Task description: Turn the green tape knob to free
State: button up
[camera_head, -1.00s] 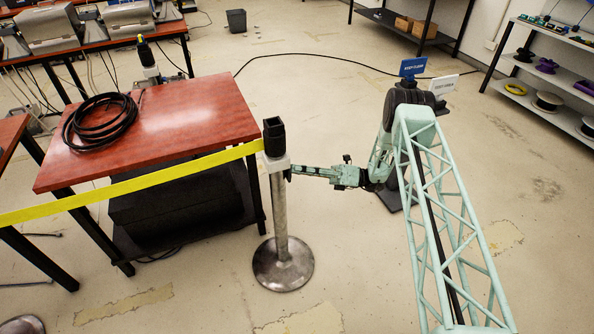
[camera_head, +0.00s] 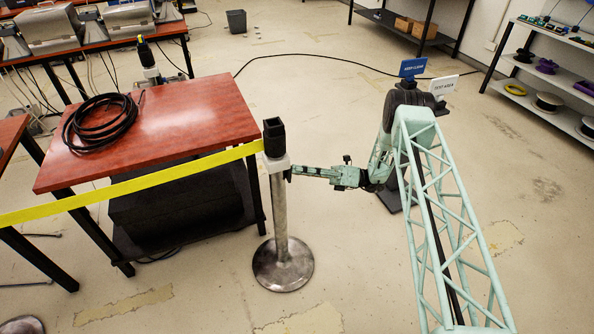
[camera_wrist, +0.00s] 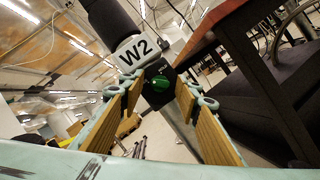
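The green tape knob (camera_wrist: 160,83) shows in the wrist view on a dark mount below a white label reading W2 (camera_wrist: 140,52). The label is on the head of a grey stanchion post (camera_head: 281,215) with a black top (camera_head: 274,137). My gripper (camera_head: 288,173) is at the right side of the post head in the head view. In the wrist view, its two tan-padded fingers are apart, with the knob showing between their tips (camera_wrist: 159,90). I see no clear contact with the knob. The knob is hidden in the head view.
A yellow tape (camera_head: 130,184) runs left from the post head, in front of a red-topped table (camera_head: 180,110) with a coiled black cable (camera_head: 101,123). Blue and white signs (camera_head: 413,68) stand behind my arm. Shelves (camera_head: 555,75) stand far right. Floor between is largely clear.

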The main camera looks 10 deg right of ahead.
jog(key=v, duration=1.2)
dwell(0.6)
jog(key=s+a+r+n+g+h, duration=0.1)
jog(key=a+r+n+g+h, duration=0.15)
jog(key=r, duration=0.75)
jog(key=s+a+r+n+g+h, duration=0.1)
jog(key=s+a+r+n+h, duration=0.2)
jog(key=r, duration=0.7)
jog(key=s+a+r+n+g+h, duration=0.1)
jog(key=s+a+r+n+h, duration=0.15)
jog(key=s+r, duration=0.45)
jog(key=s+a+r+n+h, duration=0.15)
jog(key=s+r+n, duration=0.25)
jog(key=r, duration=0.6)
jog(key=s+d+r+n+t+h, duration=0.1)
jog(key=s+r+n+h, duration=0.2)
jog(key=s+r, duration=0.45)
jog(key=s+d+r+n+t+h, duration=0.1)
jog(key=s+r+n+h, duration=0.25)
jog(key=s, duration=0.65)
jog(key=s+d+r+n+t+h, duration=0.2)
jog(key=s+d+n+t, duration=0.1)
jog(key=s, duration=0.9)
jog(key=s+d+r+n+t+h, duration=0.2)
jog(key=s+d+n, duration=0.3)
jog(key=s, duration=0.6)
jog(key=shift+s+n+t+h+p, duration=0.35)
jog(key=shift+t+h, duration=0.25)
jog(key=shift+t, duration=0.15)
